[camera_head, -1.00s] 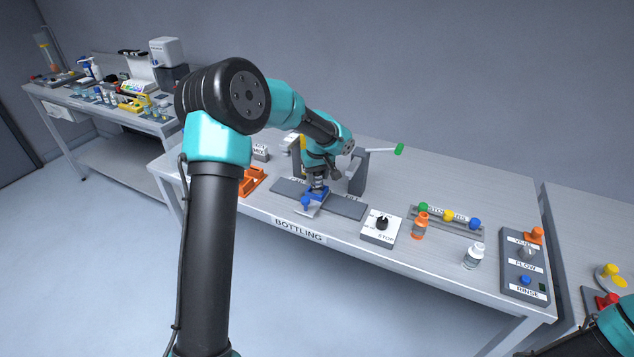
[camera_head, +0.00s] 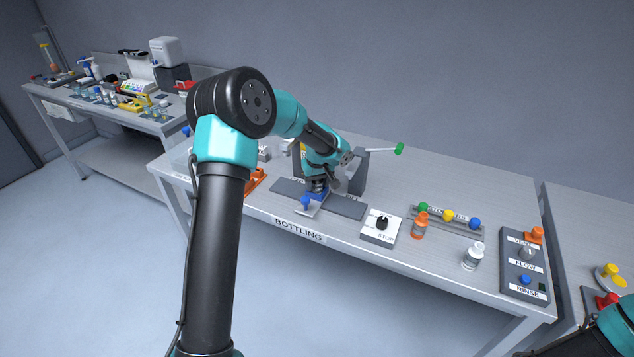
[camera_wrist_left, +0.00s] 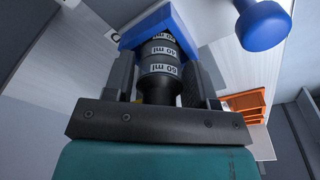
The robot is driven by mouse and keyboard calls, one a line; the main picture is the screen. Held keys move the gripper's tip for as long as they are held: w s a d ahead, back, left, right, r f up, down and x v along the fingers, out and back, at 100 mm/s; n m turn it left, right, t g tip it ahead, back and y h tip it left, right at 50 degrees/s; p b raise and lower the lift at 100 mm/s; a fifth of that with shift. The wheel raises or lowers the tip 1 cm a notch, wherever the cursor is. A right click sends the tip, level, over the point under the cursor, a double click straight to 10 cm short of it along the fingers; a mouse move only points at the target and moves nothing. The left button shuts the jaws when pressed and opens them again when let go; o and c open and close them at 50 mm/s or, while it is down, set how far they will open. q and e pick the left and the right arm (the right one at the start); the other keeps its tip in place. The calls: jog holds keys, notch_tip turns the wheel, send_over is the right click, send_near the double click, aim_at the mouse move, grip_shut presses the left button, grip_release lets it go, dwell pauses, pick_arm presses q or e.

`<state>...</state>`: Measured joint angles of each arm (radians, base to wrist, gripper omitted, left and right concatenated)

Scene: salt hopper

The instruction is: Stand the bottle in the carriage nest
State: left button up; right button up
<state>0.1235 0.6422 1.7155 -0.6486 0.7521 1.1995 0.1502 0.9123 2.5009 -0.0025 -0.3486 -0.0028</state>
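My left gripper (camera_head: 318,190) points down over the blue carriage (camera_head: 312,202) in the middle of the bottling table. In the left wrist view its two fingers (camera_wrist_left: 160,85) lie on either side of a dark bottle (camera_wrist_left: 160,62) with pale "ml" bands, and appear shut on it. The bottle looks about upright. Its far end meets the blue carriage body (camera_wrist_left: 155,22); whether it is fully seated in the nest is hidden. The carriage's blue knob (camera_wrist_left: 263,25) shows beside it. My right gripper is out of view.
A black stop dial (camera_head: 382,223), an orange bottle (camera_head: 420,226) and a clear white-capped bottle (camera_head: 473,257) stand right of the carriage. A grey frame with a green-tipped lever (camera_head: 399,149) is behind. An orange holder (camera_head: 256,181) is at left.

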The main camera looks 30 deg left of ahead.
aim_at(318, 181)
pick_arm(q)
jog(key=shift+o, duration=1.2)
notch_tip(318, 181, up, 12)
jog(key=s+d, duration=0.1)
